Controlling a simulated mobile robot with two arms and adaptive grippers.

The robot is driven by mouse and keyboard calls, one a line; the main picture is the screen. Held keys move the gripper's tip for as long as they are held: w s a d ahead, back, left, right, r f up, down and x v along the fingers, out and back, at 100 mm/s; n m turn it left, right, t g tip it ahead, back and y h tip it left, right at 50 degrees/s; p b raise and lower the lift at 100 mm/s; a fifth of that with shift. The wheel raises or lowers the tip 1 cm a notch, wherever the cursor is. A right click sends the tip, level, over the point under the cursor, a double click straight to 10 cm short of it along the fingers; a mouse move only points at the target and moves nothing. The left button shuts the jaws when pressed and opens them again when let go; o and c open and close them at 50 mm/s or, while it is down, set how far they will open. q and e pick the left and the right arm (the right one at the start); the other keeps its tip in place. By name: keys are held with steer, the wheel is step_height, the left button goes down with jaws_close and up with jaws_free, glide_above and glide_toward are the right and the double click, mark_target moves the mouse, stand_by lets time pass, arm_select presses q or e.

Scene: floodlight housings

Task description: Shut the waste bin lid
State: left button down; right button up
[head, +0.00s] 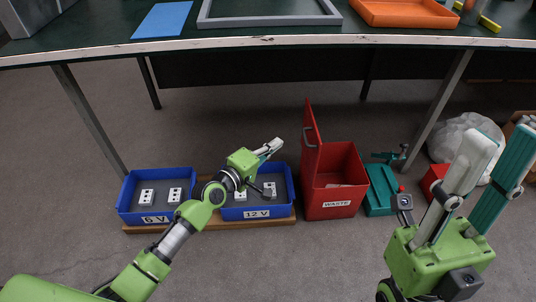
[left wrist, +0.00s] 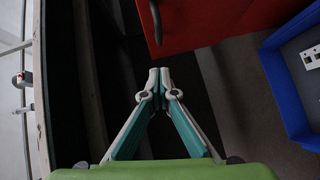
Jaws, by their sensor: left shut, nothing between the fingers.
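The red waste bin (head: 331,203), with a white "WASTE" label on its front, stands on the floor under the table. Its red lid (head: 311,122) stands up open at the bin's left side, with a grey handle on it. My left gripper (head: 279,143) is shut and empty, to the left of the lid and apart from it. In the left wrist view the shut fingertips (left wrist: 160,72) are just below a red panel (left wrist: 205,22) with a dark handle. My right gripper (head: 503,138) is open and empty at the right, near the camera.
Blue bins marked "6 V" (head: 155,218) and "12 V" (head: 258,213) stand left of the waste bin. A green case (head: 380,192) stands close on its right. The table edge (head: 260,41) runs above, with table legs (head: 440,100) on both sides.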

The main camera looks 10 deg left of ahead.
arm_select(q)
steer(key=w+d+f+b, duration=0.1)
steer(key=w+d, duration=0.3)
steer(key=d, duration=0.1)
steer(key=shift+w+d+f+b, duration=0.2)
steer(key=shift+w+d+b, duration=0.1)
steer(key=shift+d+b, duration=0.1)
steer(key=shift+r, duration=0.1)
